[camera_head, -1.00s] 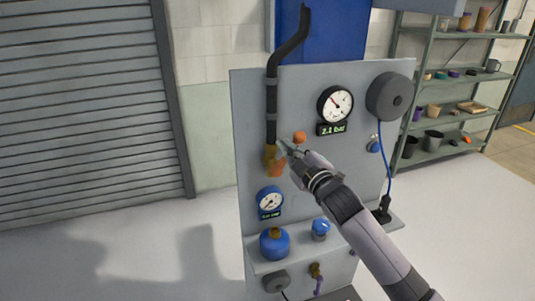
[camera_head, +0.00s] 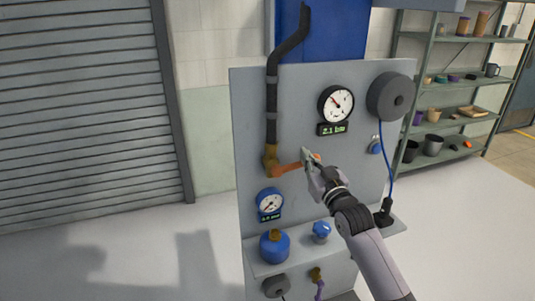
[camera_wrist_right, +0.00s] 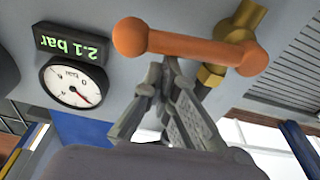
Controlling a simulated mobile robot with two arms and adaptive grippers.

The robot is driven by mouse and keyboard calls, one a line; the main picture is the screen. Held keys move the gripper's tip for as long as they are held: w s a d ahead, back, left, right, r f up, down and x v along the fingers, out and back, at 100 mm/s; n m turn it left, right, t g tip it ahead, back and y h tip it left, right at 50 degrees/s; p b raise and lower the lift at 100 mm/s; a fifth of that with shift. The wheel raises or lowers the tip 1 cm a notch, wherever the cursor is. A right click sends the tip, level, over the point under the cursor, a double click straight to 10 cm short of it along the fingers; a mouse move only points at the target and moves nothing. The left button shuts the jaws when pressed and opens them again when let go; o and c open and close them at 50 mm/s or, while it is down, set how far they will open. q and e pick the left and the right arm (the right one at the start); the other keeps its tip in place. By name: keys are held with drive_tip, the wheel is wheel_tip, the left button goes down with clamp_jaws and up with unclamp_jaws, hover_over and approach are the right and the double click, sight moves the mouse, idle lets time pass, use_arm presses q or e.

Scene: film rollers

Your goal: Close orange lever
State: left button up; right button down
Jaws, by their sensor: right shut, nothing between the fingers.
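The orange lever (camera_head: 288,169) sits on a brass valve (camera_head: 270,158) at the lower end of the black pipe. It points right, nearly level, with its rounded end partly hidden behind my right gripper (camera_head: 307,155). In the right wrist view the whole lever (camera_wrist_right: 190,46) shows, from its round knob to the brass fitting (camera_wrist_right: 212,74). My right gripper (camera_wrist_right: 170,72) is shut and empty, its fingertips at the lever's edge around mid-length; I cannot tell whether they touch. My left gripper is not in view.
The grey panel carries a black gauge reading 2.1 bar (camera_head: 335,103), a blue gauge (camera_head: 270,203) and a dark round reel (camera_head: 391,97) with a blue cable. A blue canister (camera_head: 274,244) and a blue-topped knob (camera_head: 321,230) stand on the ledge below. Shelves (camera_head: 455,95) stand behind right.

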drive_tip(key=shift+d+f+m, duration=0.15)
drive_tip(key=shift+f+m, duration=0.3)
drive_tip(key=shift+m, duration=0.25)
drive_tip(key=shift+w+r, duration=0.1)
drive_tip(key=s+d+r, duration=0.2)
drive_tip(key=s, duration=0.6)
drive_tip(key=shift+s+d+r+b, duration=0.15)
drive_tip(key=shift+s+d+b, duration=0.15)
drive_tip(key=shift+s+d, duration=0.1)
